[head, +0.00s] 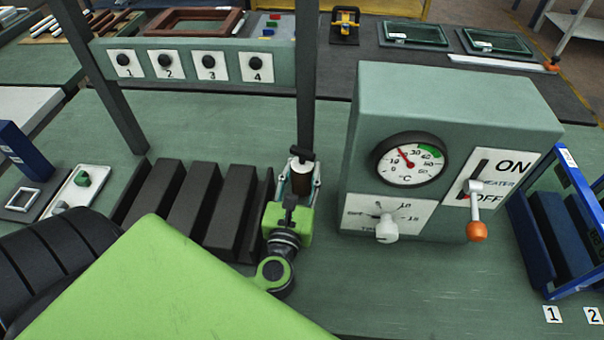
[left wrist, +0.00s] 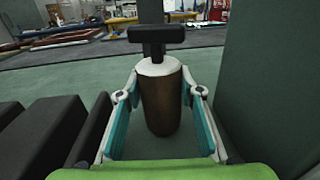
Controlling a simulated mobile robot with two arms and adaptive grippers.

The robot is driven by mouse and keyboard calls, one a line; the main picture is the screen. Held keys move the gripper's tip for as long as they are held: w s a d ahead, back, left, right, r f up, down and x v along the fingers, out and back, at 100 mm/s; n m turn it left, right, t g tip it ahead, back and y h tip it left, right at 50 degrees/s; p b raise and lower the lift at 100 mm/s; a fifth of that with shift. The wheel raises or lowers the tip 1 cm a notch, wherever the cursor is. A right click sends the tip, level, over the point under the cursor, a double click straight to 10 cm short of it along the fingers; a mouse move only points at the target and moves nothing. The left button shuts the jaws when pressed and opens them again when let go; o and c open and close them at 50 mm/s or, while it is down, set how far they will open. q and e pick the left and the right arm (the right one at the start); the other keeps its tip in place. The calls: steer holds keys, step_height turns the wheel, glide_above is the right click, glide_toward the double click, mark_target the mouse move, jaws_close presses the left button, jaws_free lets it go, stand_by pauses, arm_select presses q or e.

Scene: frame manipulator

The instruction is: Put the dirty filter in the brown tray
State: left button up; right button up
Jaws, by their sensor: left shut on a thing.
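The filter is a brown cylinder (head: 302,184) with a white top and a black T-shaped handle. My left gripper (head: 300,189) is shut on it, beside the grey heater box. In the left wrist view the filter (left wrist: 160,103) stands upright between the two teal-padded fingers (left wrist: 162,128). I cannot tell whether its bottom touches the table. A reddish-brown frame-like tray (head: 151,27) lies at the back left, beyond the numbered panel, far from the gripper. My right gripper is not in view.
The heater box (head: 450,115) with gauge and lever stands right of the gripper. Black slotted blocks (head: 200,205) stand to its left. A dark upright post (head: 306,80) and a panel with numbered knobs (head: 190,67) stand behind. A blue rack (head: 560,230) is at the right.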

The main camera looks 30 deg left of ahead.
arm_select(q)
steer(key=shift+f, duration=0.2)
steer(key=shift+f, duration=0.2)
steer(key=o, duration=1.1)
steer(key=shift+r, duration=0.1)
steer(key=shift+o, duration=0.2)
